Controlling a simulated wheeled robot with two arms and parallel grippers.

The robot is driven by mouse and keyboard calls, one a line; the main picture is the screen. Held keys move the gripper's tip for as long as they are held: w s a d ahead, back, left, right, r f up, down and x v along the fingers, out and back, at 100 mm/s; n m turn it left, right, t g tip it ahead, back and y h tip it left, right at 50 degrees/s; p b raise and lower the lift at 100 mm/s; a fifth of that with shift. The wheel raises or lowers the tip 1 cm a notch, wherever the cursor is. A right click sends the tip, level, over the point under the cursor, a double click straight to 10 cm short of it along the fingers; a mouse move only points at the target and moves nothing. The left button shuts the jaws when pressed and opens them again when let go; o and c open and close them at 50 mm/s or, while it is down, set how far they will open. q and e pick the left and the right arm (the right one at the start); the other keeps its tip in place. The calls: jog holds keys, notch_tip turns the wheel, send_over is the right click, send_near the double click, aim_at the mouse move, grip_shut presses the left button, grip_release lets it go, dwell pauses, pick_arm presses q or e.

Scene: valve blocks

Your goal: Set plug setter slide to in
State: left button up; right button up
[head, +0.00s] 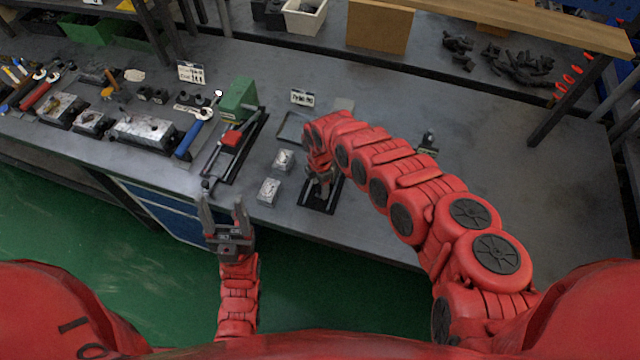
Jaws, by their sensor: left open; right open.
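A green-bodied device (239,98) stands on a long black rail frame (249,146) on the workbench; I take it to be the plug setter, though its label is not readable. A red slide block (231,139) sits on the rail just in front of the green body. A dark knob (207,184) is at the rail's near end. My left gripper (222,206) is open and empty, fingers pointing up the picture, near the bench's front edge and close to that knob. My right gripper (321,182) is open, pointing down over a black fixture (318,204); my arm partly hides it.
Two small metal blocks (269,191) (284,160) lie between the rail and the black fixture. A blue-handled wrench (190,136) and a metal valve block (145,131) lie left of the rail. The bench right of my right arm is mostly clear.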

grip_shut()
dwell(0.3)
dwell(1.2)
